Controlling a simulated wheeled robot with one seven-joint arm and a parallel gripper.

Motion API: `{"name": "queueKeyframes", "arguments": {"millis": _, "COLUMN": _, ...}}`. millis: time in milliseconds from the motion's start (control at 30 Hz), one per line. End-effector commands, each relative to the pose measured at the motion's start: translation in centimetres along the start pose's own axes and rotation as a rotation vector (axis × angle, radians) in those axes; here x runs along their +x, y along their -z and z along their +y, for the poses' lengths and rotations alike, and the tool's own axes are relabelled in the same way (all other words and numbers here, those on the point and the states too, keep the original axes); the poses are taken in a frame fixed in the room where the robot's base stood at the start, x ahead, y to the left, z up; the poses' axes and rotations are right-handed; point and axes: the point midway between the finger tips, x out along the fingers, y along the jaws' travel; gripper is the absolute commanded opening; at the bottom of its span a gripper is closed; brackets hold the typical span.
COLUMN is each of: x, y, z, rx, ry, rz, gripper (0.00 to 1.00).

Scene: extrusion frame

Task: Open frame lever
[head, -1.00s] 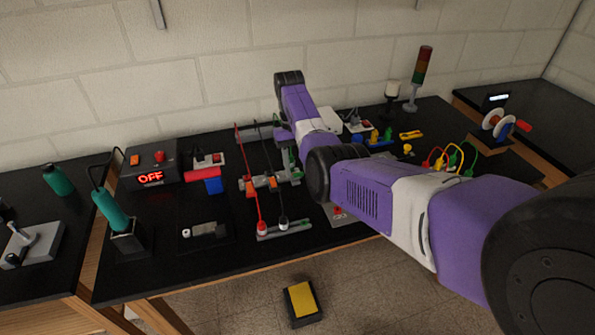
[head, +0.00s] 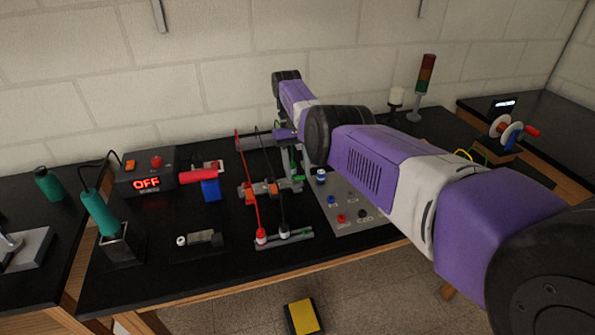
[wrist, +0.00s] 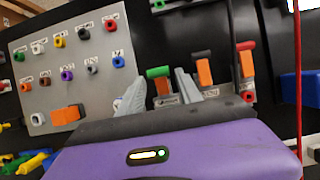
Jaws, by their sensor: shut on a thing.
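My gripper (wrist: 160,88) shows in the wrist view with one pale finger on each side of an orange lever (wrist: 162,87) under a green-topped terminal. It is shut on this lever; the exact contact is partly hidden by the gripper body. To the right stand two similar orange levers, one with a black top (wrist: 204,72) and one with a red top (wrist: 247,64). In the head view, the grey frame (head: 285,236) with red and black leads stands left of my arm, and the gripper's fingertips are hard to make out there.
A panel of coloured sockets (wrist: 80,60) lies left of the gripper and carries another orange lever (wrist: 66,116). A box reading OFF (head: 146,180), a red-and-blue part (head: 210,188) and a teal-handled tool (head: 100,212) stand on the left of the black table. A signal tower (head: 424,85) stands behind.

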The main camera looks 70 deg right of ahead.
Motion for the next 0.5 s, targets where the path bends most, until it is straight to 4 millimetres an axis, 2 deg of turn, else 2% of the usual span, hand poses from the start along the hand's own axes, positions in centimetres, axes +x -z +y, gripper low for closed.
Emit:
{"name": "queueKeyframes", "arguments": {"millis": 133, "x": -0.17, "y": -0.15, "z": -0.01, "rx": 0.0, "ry": 0.0, "rz": -0.004, "gripper": 0.01}}
{"name": "queueKeyframes", "arguments": {"millis": 167, "x": -0.17, "y": -0.17, "z": -0.01, "rx": 0.0, "ry": 0.0, "rz": -0.005, "gripper": 0.46}}
{"name": "queueKeyframes", "arguments": {"millis": 267, "x": -0.16, "y": -0.17, "z": -0.01, "rx": 0.0, "ry": 0.0, "rz": -0.005, "gripper": 0.64}}
{"name": "queueKeyframes", "arguments": {"millis": 500, "x": -0.1, "y": -0.14, "z": 0.0, "rx": 0.0, "ry": 0.0, "rz": -0.004, "gripper": 0.64}}
